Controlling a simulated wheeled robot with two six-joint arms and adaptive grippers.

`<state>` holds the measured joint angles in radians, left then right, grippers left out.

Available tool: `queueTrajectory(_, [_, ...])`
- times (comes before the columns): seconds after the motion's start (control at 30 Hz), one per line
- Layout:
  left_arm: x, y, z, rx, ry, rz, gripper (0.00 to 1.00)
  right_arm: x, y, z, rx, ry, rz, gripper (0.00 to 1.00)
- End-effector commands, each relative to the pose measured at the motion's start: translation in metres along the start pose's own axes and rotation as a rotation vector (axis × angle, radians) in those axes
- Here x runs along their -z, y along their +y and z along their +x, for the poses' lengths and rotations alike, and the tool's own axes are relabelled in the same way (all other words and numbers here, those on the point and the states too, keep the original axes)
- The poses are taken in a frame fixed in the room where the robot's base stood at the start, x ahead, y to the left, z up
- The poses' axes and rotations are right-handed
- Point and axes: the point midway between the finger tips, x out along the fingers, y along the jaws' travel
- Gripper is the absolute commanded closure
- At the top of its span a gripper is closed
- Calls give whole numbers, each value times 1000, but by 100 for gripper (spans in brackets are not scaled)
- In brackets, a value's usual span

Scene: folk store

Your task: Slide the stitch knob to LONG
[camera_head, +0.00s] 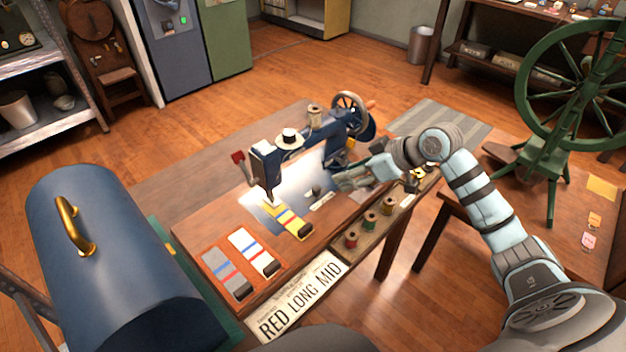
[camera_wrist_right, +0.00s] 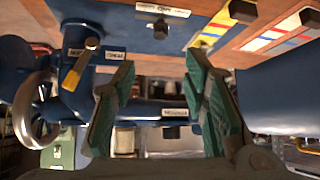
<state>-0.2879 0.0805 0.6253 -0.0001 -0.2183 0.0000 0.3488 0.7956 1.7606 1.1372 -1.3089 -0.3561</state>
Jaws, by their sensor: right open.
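The blue sewing machine (camera_head: 322,135) stands on a wooden table (camera_head: 222,207). A small dark knob (camera_head: 313,190) sits on its bed beside a white label (camera_head: 322,201); the knob also shows in the right wrist view (camera_wrist_right: 160,27). A yellow lever (camera_wrist_right: 82,65) with small labels is on the machine body in that view. I cannot read which of these is the stitch knob. My right gripper (camera_head: 343,180) is open and empty beside the machine. The dark knob lies beyond the gap between its fingertips (camera_wrist_right: 160,62). My left gripper is out of view.
A paper sign (camera_head: 302,299) reads RED LONG MID. Striped cards (camera_head: 228,274) lie left of it. Thread spools (camera_head: 370,220) stand in a tray along the table edge. A blue domed case (camera_head: 115,250) is at left, a green spinning wheel (camera_head: 575,85) at right.

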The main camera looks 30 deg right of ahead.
Motion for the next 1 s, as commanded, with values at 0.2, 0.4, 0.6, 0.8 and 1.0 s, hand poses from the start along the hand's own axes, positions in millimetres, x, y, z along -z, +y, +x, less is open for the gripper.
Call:
queueTrajectory(0.2, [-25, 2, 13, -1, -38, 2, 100, -5, 2, 56, -2, 1, 14, 60])
queueTrajectory(0.4, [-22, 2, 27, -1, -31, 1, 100, -5, 2, 110, -3, -1, 11, 60])
queueTrajectory(0.6, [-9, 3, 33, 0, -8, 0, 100, -4, 2, 132, -5, -2, 8, 60])
queueTrajectory(0.8, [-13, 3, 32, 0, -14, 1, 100, -3, 2, 133, -6, -3, 6, 60])
queueTrajectory(1.0, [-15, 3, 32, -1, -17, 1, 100, -3, 2, 133, -5, -3, 7, 82])
